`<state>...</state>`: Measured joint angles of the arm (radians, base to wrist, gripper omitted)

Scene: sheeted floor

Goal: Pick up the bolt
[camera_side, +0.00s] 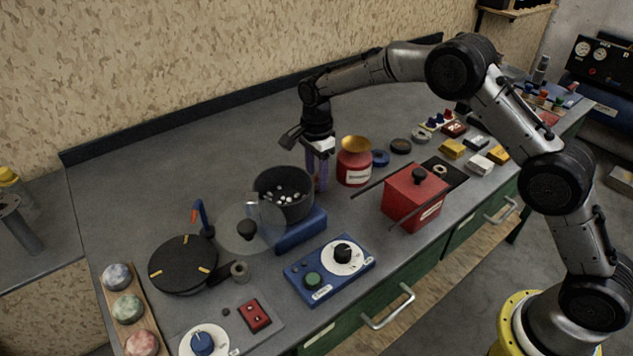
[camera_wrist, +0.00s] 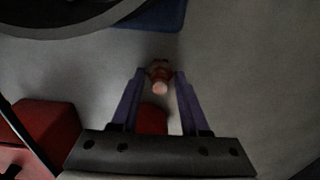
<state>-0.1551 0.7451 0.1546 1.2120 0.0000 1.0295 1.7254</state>
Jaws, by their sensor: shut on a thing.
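My gripper (camera_side: 318,188) points down with its purple fingers between the black pot and the red jar in the side view. In the wrist view the fingers of my gripper (camera_wrist: 160,73) are closed in on a small reddish piece with a pale round end, which I take for the bolt (camera_wrist: 160,80). It sits between the fingertips. The bolt cannot be made out in the side view, where the fingers hide it. I cannot tell whether it touches the grey worktop.
A black pot (camera_side: 283,209) with small pale pieces stands on a blue base (camera_side: 300,232) just left of the fingers. A red jar (camera_side: 354,169) with a gold top is close on the right. A red box (camera_side: 413,200) stands in front right. The worktop behind is clear.

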